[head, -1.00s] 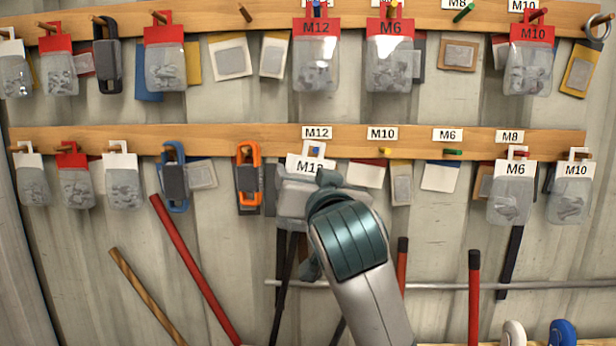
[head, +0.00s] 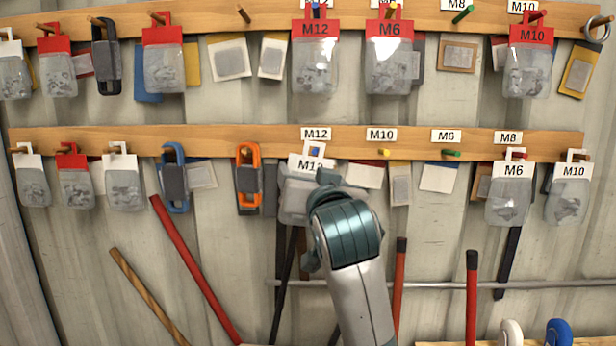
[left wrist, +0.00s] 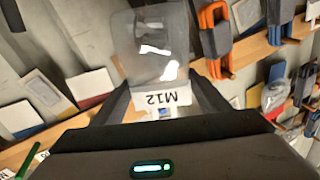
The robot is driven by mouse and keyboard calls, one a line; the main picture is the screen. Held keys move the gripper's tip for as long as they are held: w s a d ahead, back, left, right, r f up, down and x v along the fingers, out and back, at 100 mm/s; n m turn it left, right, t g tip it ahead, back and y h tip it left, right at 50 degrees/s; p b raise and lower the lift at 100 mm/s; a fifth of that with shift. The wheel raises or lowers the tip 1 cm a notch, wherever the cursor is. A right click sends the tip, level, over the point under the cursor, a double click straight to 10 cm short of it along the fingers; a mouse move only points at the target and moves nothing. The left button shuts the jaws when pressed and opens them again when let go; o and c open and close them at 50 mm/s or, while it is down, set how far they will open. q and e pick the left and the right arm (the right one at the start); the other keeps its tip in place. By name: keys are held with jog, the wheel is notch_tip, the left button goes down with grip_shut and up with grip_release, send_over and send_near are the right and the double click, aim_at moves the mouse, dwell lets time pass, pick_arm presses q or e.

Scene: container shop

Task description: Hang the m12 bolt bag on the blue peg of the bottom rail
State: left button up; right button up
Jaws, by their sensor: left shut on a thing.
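The M12 bolt bag (head: 298,203), clear with a white M12 header, is at the bottom rail (head: 215,141). My left gripper (head: 316,200) is shut on it; my wrist and arm cover its lower right part. The blue peg (head: 315,151) shows within the white hanging tab at the top of the header, under the rail's M12 label. Whether the tab rests on the peg I cannot tell. In the left wrist view the M12 header (left wrist: 160,98) appears upside down between the fingers, with a bit of blue just below it. My right gripper is not in view.
Beside the blue peg are a yellow peg (head: 384,152) and a green peg (head: 451,153). An orange clamp (head: 249,178) hangs to the left, an M6 bag (head: 509,200) to the right. Another M12 bag (head: 315,62), red-headed, hangs on the upper rail.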

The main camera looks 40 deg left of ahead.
pick_arm(q)
jog(key=shift+x, duration=0.85)
jog(key=shift+w+f, duration=0.15)
jog(key=shift+w, duration=0.05)
jog(key=shift+w+a+f+b, duration=0.15)
jog(key=shift+w+a+b, duration=0.2)
jog(key=shift+b, duration=0.45)
jog(key=shift+w+b, duration=0.15)
jog(key=shift+b, duration=0.4)
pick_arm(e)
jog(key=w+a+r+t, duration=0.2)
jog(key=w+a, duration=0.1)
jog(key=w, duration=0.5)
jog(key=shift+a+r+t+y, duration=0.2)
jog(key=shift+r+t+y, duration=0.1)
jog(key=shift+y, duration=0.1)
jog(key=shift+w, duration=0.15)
pick_arm(q)
jog(key=o, duration=1.2)
jog(key=shift+d+f, duration=0.1)
jog(key=shift+d, duration=0.05)
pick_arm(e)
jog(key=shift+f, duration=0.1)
